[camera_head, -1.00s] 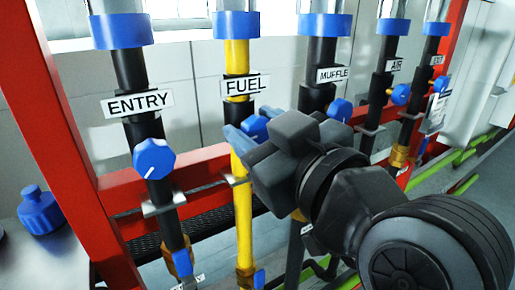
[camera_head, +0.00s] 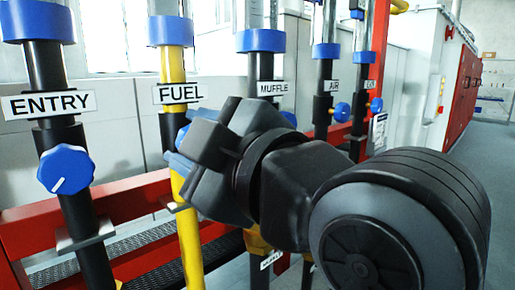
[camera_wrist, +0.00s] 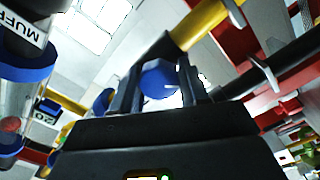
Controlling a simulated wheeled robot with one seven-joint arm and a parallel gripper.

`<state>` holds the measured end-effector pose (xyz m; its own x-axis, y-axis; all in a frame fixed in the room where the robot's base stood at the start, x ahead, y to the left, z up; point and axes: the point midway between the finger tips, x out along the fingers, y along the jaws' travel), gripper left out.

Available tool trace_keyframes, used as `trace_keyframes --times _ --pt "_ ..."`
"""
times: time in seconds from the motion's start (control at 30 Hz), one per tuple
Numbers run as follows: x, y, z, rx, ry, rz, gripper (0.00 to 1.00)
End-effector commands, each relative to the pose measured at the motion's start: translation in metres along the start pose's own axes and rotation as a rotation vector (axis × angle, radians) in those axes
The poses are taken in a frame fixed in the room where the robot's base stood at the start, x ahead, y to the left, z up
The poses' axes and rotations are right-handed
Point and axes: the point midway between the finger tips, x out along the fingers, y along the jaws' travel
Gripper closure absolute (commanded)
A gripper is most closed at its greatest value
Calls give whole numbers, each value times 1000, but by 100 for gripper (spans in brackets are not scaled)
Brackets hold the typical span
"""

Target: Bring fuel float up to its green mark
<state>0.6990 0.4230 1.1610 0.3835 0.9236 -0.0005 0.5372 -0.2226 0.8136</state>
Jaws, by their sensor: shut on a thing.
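The yellow fuel pipe (camera_head: 188,225) carries the FUEL label (camera_head: 180,93) and a blue collar (camera_head: 171,31) at its top. Its flow tube is cut off by the top edge in the head view, so the fuel float and green mark are not seen. My gripper (camera_head: 181,145) is at the blue fuel knob (camera_head: 182,136), which it mostly hides. In the wrist view the blue knob (camera_wrist: 160,79) sits between the two fingers of my gripper (camera_wrist: 160,84), which is shut on it. The yellow pipe (camera_wrist: 200,25) runs behind.
The ENTRY knob (camera_head: 65,169) is on the black pipe to the left. The MUFFLE pipe (camera_head: 262,75) stands close right, partly behind my arm. A red frame rail (camera_head: 130,203) runs behind the pipes. A tube (camera_wrist: 14,112) shows at left in the wrist view.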

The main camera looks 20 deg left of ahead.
Motion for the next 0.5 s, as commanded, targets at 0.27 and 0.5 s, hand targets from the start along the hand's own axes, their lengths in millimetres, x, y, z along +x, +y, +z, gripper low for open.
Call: trace_keyframes --times 0.27,0.5 --pt "0 0 -1 -15 3 -1 86" --pt "0 -1 -2 -14 3 -2 54"
